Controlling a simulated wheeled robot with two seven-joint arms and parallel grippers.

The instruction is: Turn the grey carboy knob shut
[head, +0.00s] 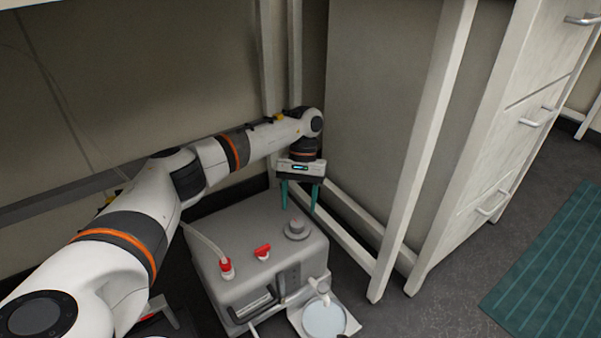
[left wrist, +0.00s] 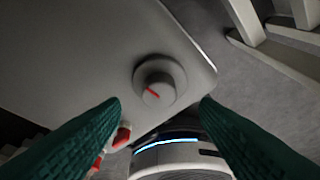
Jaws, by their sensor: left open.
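My left gripper (head: 299,208) hangs above the carboy top, just behind the knob in the head view. Its green fingers (left wrist: 160,105) are spread apart and empty, with the knob beyond their tips. I cannot tell how high they are above it. My right gripper is not in view.
A red-capped port with a pale hose (head: 226,267) and a red fitting (head: 262,251) stand on the carboy top. A white round-topped device (head: 324,318) is at its front right. White bench legs (head: 423,150) and a drawer cabinet (head: 500,140) are close on the right.

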